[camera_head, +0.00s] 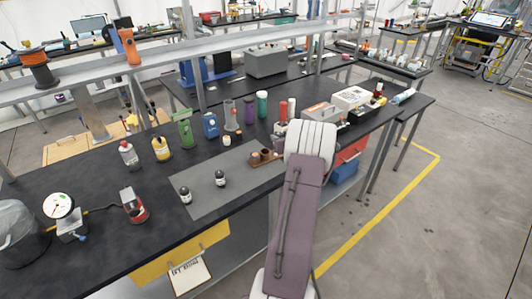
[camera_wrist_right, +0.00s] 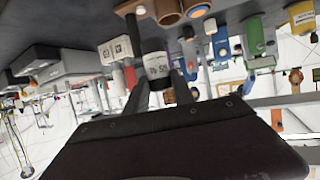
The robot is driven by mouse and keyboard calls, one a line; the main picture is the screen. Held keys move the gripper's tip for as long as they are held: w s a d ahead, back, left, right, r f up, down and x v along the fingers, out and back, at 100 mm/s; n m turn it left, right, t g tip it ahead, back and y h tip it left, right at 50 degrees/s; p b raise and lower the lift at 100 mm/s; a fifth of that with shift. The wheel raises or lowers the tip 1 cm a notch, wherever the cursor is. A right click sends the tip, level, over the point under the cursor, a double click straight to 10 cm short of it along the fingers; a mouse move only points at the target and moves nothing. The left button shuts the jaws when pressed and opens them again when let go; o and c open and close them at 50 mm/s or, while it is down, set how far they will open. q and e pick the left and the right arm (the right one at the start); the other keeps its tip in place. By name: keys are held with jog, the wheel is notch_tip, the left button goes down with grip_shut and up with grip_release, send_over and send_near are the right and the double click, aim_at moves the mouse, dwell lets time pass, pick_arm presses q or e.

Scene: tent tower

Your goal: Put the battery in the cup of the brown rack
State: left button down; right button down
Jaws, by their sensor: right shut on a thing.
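The brown rack (camera_head: 262,157) stands on the grey mat, just left of my right arm in the head view. In the right wrist view the brown rack (camera_wrist_right: 170,10) is at the top edge, with round cup openings. My right gripper (camera_wrist_right: 160,82) is shut on a short cylinder with a white printed label and dark ends, which looks like the battery (camera_wrist_right: 157,66). The held cylinder is apart from the rack in that picture. In the head view my right arm's pale wrist hides the fingers and the cylinder. My left gripper is not in view.
Two small black-and-white jars (camera_head: 220,179) stand on the grey mat (camera_head: 207,204). A green holder (camera_head: 183,128), a blue holder (camera_head: 210,125) and several bottles stand behind.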

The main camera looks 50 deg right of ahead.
jog(key=w+f, duration=0.6)
jog(key=f, duration=0.1)
jog(key=shift+w+a, duration=0.1)
jog(key=shift+a, duration=0.2)
jog(key=shift+w+d+f, duration=0.1)
jog(key=shift+f, duration=0.3)
jog(key=shift+f+b, duration=0.15)
jog(key=shift+b, duration=0.25)
jog(key=c, duration=1.1)
grip_release()
jog(key=shift+o, duration=0.2)
